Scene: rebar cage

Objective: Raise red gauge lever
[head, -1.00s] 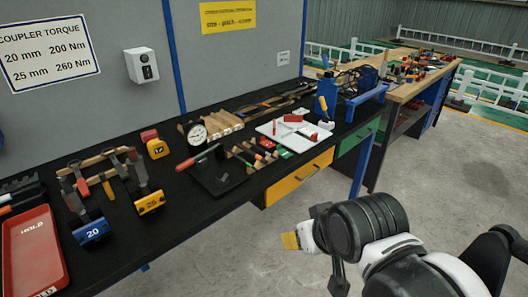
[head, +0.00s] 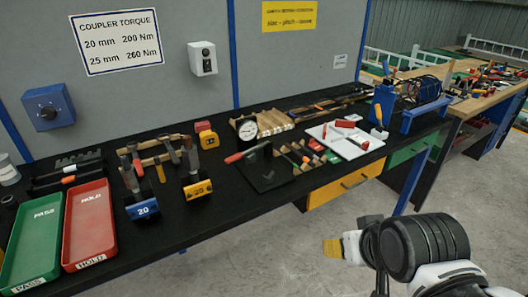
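The red gauge lever (head: 236,157) is a red-handled bar on a black stand, below and in front of a round white dial gauge (head: 247,129) on the black workbench. The lever slopes slightly, its red grip at the lower left end. My arm shows at the lower right, over the floor in front of the bench. Its end, with a yellow piece (head: 333,248), points left, well apart from the lever. The fingers cannot be made out, so whether my gripper is open or shut does not show.
On the black bench (head: 215,225), green (head: 32,240) and red (head: 90,225) trays stand left. Blue "20" (head: 143,208) and yellow "25" (head: 198,189) tools stand left of the gauge. A white tray (head: 345,140) lies right. The floor before the bench is clear.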

